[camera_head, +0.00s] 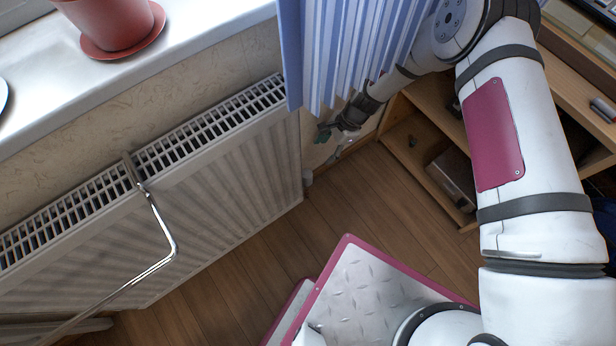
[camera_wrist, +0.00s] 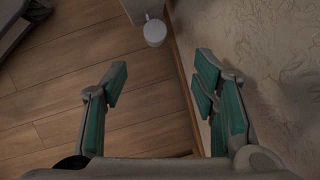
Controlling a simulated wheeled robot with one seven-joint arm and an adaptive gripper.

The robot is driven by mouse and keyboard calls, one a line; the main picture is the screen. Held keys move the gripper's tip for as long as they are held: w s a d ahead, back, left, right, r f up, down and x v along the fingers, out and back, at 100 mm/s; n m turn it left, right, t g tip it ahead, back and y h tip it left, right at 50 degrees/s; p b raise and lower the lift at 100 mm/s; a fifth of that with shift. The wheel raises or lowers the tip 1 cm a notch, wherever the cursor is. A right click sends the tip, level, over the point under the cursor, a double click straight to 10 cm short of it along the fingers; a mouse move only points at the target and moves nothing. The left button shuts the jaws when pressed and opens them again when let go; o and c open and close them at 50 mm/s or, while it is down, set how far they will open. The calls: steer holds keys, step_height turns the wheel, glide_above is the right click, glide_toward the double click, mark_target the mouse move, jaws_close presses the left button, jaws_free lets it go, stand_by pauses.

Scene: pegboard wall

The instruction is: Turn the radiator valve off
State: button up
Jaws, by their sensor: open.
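The radiator valve (camera_head: 307,178) is a small white knob at the lower right corner of the white radiator (camera_head: 230,175), near the floor. In the wrist view the valve (camera_wrist: 154,32) shows as a short white cylinder at top centre, beyond the fingertips.
A blue striped curtain (camera_head: 345,50) hangs beside my forearm. A wooden shelf unit (camera_head: 415,150) stands right of the gripper. A bent metal rod (camera_head: 165,225) leans on the radiator. A potted plant's saucer (camera_head: 125,47) is on the sill. Wooden floor (camera_head: 340,205) below is clear.

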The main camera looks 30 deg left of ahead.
mark_target(310, 173)
steer(key=b+x, duration=0.1)
steer(key=x, duration=0.4)
steer(key=b+x, duration=0.1)
steer(key=x, duration=0.5)
steer(key=s+b+x, duration=0.1)
steer(key=b+x, duration=0.1)
steer(key=x, duration=0.4)
steer(key=shift+d, duration=0.3)
steer(key=c, duration=1.2)
